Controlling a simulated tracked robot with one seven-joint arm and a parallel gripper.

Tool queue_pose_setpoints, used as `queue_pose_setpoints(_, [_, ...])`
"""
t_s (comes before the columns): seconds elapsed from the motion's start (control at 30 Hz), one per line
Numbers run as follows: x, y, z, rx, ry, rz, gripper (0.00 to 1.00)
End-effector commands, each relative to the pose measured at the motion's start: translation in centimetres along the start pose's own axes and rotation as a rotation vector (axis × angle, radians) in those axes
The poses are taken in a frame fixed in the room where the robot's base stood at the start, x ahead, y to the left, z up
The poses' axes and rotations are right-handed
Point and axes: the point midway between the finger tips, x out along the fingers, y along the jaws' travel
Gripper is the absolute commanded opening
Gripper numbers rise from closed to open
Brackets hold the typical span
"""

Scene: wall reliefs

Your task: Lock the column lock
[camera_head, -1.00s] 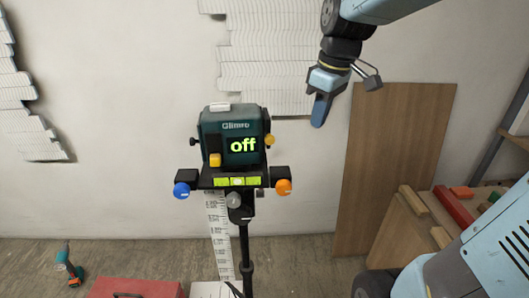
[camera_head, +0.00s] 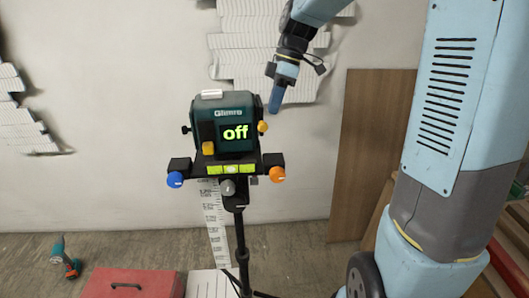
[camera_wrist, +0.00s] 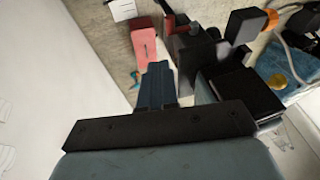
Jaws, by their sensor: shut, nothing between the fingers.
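A dark green device (camera_head: 225,122) with a lit "off" display stands on a black tripod (camera_head: 241,245). A grey knob (camera_head: 228,187) sits at the front, below the yellow-green level strip. A blue knob (camera_head: 175,180) and an orange knob (camera_head: 277,175) sit at the bracket's ends. I cannot tell for certain which part is the column lock. My gripper (camera_head: 274,106) is shut and empty, pointing down just right of the device's upper part, above the orange knob. In the wrist view its fingers (camera_wrist: 157,75) are together, and dark device parts (camera_wrist: 195,50) lie to their right.
A red toolbox (camera_head: 132,284) and a teal drill (camera_head: 66,258) rest on the floor at the left. A white ruled strip (camera_head: 214,225) stands behind the tripod. A brown board (camera_head: 368,150) leans on the wall. My arm covers the right side.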

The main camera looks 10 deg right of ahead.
Motion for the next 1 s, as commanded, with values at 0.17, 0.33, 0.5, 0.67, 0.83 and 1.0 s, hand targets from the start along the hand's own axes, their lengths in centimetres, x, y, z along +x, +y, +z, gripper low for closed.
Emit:
queue_pose_setpoints(0.17, [0.4, 0.0, 0.0, 0.001, 0.000, -0.001, 0.00])
queue_pose_setpoints(0.33, [2.2, -0.1, 0.0, 0.002, -0.001, -0.002, 0.00])
queue_pose_setpoints(0.5, [5.2, -0.1, 0.1, 0.003, -0.001, -0.003, 0.00])
queue_pose_setpoints(0.67, [8.0, -0.1, 0.1, 0.002, -0.001, -0.002, 0.00])
queue_pose_setpoints(0.83, [10.8, -0.3, 0.3, 0.003, -0.001, -0.002, 0.00])
queue_pose_setpoints(1.0, [12.5, -1.1, 0.8, 0.005, -0.001, 0.000, 0.00])
